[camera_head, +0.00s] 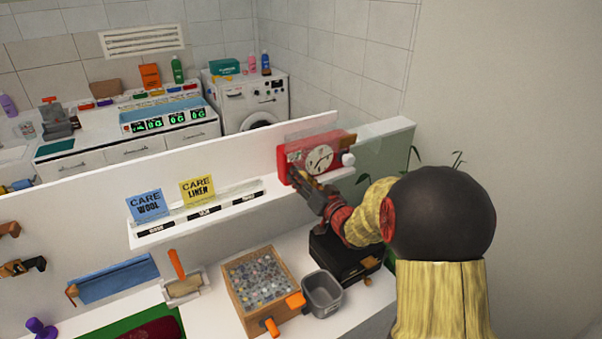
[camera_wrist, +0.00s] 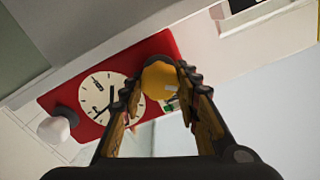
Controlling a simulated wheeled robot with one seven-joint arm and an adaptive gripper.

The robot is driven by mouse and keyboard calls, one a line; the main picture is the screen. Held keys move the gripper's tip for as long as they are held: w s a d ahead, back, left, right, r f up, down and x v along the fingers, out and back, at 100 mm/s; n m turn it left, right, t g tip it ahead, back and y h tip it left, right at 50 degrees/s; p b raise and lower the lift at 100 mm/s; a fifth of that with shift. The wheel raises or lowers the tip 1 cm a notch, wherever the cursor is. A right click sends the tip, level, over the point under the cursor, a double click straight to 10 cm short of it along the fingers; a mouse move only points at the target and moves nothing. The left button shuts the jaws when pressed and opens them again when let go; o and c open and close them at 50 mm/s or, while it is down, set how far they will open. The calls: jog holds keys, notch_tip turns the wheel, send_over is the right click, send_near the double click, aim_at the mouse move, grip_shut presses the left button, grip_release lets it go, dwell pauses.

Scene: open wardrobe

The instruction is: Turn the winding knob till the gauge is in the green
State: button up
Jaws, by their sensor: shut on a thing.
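A red timer-like box (camera_head: 296,158) with a round white clock dial (camera_head: 319,159) stands on the white ledge. In the wrist view, the red box (camera_wrist: 60,97) appears tilted, with its dial (camera_wrist: 97,97) left of my fingers. My gripper (camera_wrist: 159,80) is shut on the yellow-orange winding knob (camera_wrist: 160,78), which bears a small white mark. In the head view, my gripper (camera_head: 297,178) is at the box's left part and hides the knob. A small green patch, perhaps part of the gauge (camera_wrist: 172,104), shows beside the right finger; most of it is hidden, so I cannot read it.
A white round knob (camera_head: 348,159) sticks out at the box's right side. Blue and yellow care cards (camera_head: 147,205) stand left on the ledge. Below are a black case (camera_head: 343,262), a grey bin (camera_head: 322,294) and a wooden tray (camera_head: 232,288).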

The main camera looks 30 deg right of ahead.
jog(key=m+p, duration=0.2)
jog(key=m, duration=0.1)
jog(key=shift+f+m, duration=0.15)
jog(key=shift+m, duration=0.15)
jog(key=shift+f+m+p, duration=0.1)
jog(key=shift+m+p, duration=0.7)
jog(key=shift+m, duration=0.7)
jog(key=o, duration=0.9)
jog(key=shift+d, duration=0.1)
jog(key=shift+s, duration=0.15)
jog(key=s, duration=1.1)
jog(key=shift+s+d, duration=0.15)
jog(key=shift+s, duration=0.2)
